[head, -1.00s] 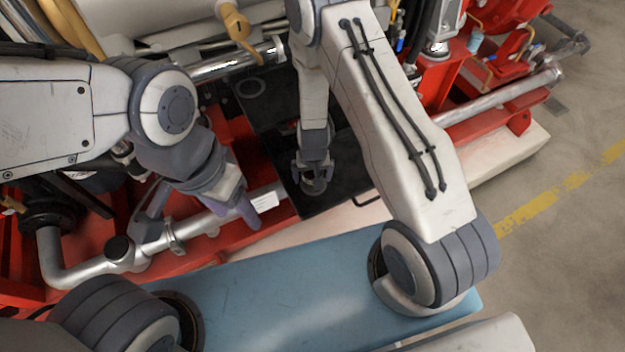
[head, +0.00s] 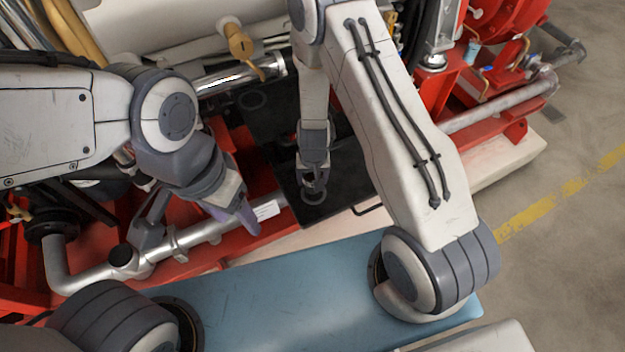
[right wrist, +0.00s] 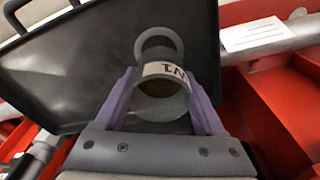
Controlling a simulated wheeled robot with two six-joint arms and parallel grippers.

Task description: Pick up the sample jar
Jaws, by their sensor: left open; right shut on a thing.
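The sample jar (right wrist: 163,100) is a small grey cylinder with a white label with dark lettering. In the right wrist view it sits between the purple fingers of my right gripper (right wrist: 163,103), which is shut on it. In the head view my right gripper (head: 313,183) is over the near end of the black tray (head: 345,165), and the jar is mostly hidden by it. My left gripper (head: 236,214) is open and empty, left of the tray.
A silver pipe (head: 190,238) with a white tag (head: 265,210) runs along the red frame (head: 265,170), left of the tray. The tray has a wire handle (head: 368,208) at its near right. Red pump parts (head: 500,45) stand at the upper right. Open floor (head: 570,240) lies to the right.

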